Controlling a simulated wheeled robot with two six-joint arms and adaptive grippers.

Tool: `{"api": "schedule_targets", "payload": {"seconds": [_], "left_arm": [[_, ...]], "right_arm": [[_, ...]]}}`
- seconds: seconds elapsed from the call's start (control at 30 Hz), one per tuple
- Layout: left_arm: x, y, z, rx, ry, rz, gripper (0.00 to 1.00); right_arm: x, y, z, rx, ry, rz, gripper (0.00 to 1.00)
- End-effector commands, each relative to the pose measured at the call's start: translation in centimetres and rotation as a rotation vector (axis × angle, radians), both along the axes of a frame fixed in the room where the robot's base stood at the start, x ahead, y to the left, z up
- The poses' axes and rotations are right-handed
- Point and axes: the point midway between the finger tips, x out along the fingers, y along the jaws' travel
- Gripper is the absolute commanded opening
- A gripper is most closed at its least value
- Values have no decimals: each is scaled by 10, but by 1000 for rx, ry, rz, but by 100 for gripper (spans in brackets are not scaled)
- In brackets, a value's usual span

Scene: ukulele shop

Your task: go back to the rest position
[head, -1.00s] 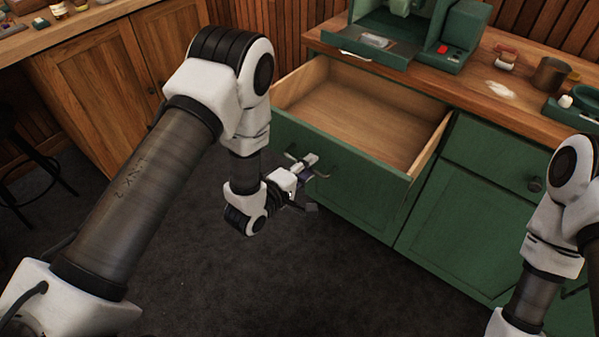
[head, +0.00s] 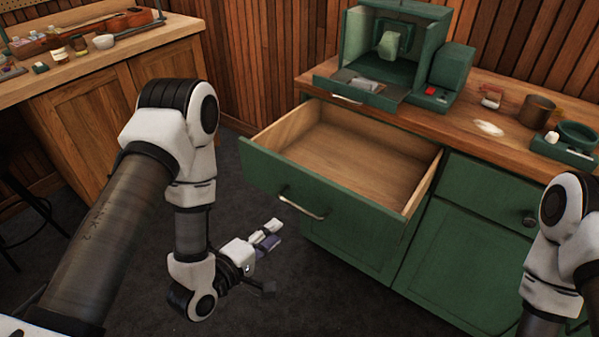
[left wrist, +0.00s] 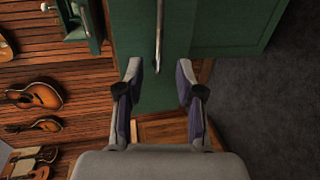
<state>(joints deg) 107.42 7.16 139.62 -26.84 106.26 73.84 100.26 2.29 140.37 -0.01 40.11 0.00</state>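My left gripper (head: 267,234) hangs over the dark floor, in front of and apart from the open drawer's handle (head: 303,204). In the left wrist view its two fingers (left wrist: 160,88) stand apart with nothing between them, and the handle bar (left wrist: 159,35) shows beyond the fingertips. The drawer (head: 345,165) of the green cabinet is pulled out, and the part of its inside that I see is empty. My right arm shows at the right edge of the head view, but its gripper is outside the picture.
A green machine (head: 385,55) stands on the wooden counter (head: 470,88) with a brown cup (head: 536,112) and a green dish (head: 577,136). A wooden workbench (head: 115,55) with small items is at the upper left. Dark floor (head: 340,290) is free before the cabinet.

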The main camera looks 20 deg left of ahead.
Motion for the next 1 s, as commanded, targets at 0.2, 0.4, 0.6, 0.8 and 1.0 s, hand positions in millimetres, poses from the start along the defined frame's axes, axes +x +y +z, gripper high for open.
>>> {"api": "schedule_targets", "payload": {"seconds": [0.2, 0.4, 0.6, 0.8, 1.0], "left_arm": [[-8, -5, 6, 4, 31, -13, 37], [-74, 14, -78, 507, 423, -146, 37], [-186, 50, -140, 1042, 823, -687, 37], [-220, 54, -142, 1150, 850, -989, 37], [-219, 54, -142, 1154, 842, -993, 37]], "right_arm": [[0, 0, 19, 0, 1, 0, 40], [0, 0, 46, 0, 0, 0, 40], [0, 0, 46, 0, 0, 0, 40], [0, 0, 46, 0, 0, 0, 40], [0, 0, 46, 0, 0, 0, 40]]}}
